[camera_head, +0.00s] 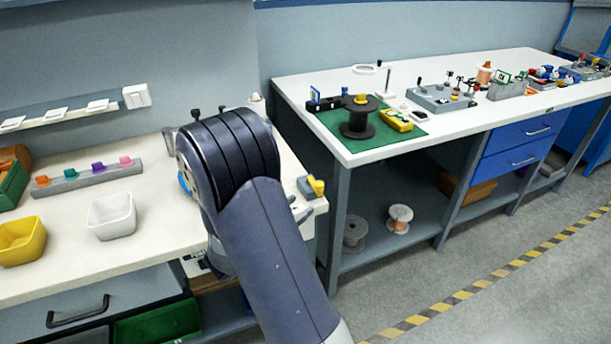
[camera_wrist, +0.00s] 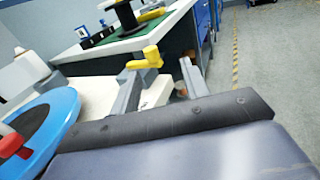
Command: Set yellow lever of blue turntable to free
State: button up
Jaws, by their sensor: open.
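The yellow lever (camera_head: 317,185) stands on a small grey block (camera_head: 306,190) at the right front corner of the left bench. In the wrist view the yellow lever (camera_wrist: 148,58) shows near the tip of my left finger; I cannot tell if they touch. The blue turntable (camera_wrist: 50,120) is a flat blue disc at the left of the wrist view, with a red part over it. In the head view my arm hides nearly all of it. My gripper (camera_wrist: 160,68) is open, with its fingers apart and nothing held.
A white bin (camera_head: 112,217) and a yellow bin (camera_head: 20,242) stand on the left bench. A second bench carries a green mat (camera_head: 330,127) with a dark spool (camera_head: 357,122) and a yellow device (camera_head: 397,120). A gap separates the benches.

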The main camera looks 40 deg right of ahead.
aim_at(316, 186)
jog(key=shift+n+t, duration=0.4)
jog(key=x, duration=0.3)
jog(key=p+x, duration=0.1)
jog(key=x, duration=0.3)
jog(key=w+x, duration=0.1)
jog(key=x, duration=0.3)
jog(key=shift+w+a, duration=0.15)
jog(key=shift+c, duration=0.2)
grip_shut()
